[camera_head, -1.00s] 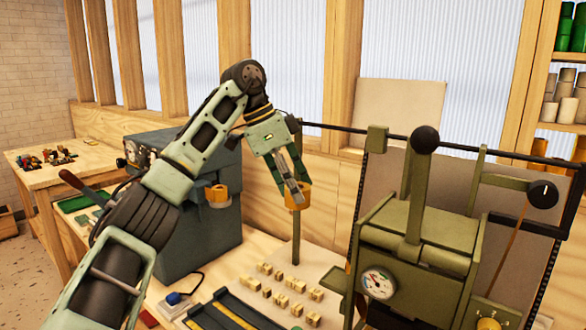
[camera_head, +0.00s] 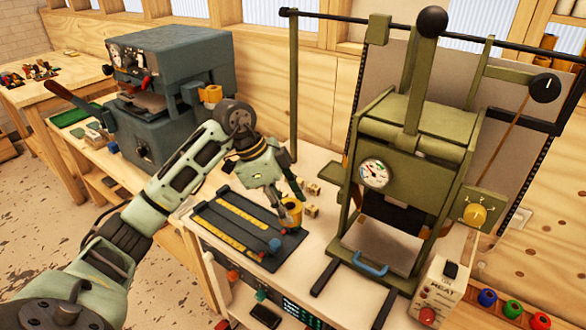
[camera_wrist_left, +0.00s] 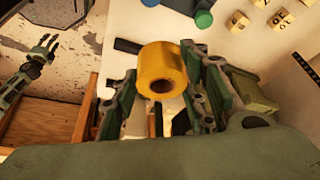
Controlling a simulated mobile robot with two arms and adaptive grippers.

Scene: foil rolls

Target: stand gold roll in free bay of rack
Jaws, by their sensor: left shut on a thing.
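The gold roll (camera_head: 293,212) is held between the fingers of my left gripper (camera_head: 288,205). In the left wrist view the gold roll (camera_wrist_left: 163,65) sits between both fingers, with its dark core hole showing. In the head view it is above the right end of the black slotted tray, near the press.
The olive press (camera_head: 405,150) with gauge and lever stands to the right of the held roll. The HEAT box (camera_head: 437,290) stands between the press and the coloured rolls. Small lettered blocks (camera_head: 312,189) lie behind the gripper. A blue-grey machine (camera_head: 170,80) stands at the left.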

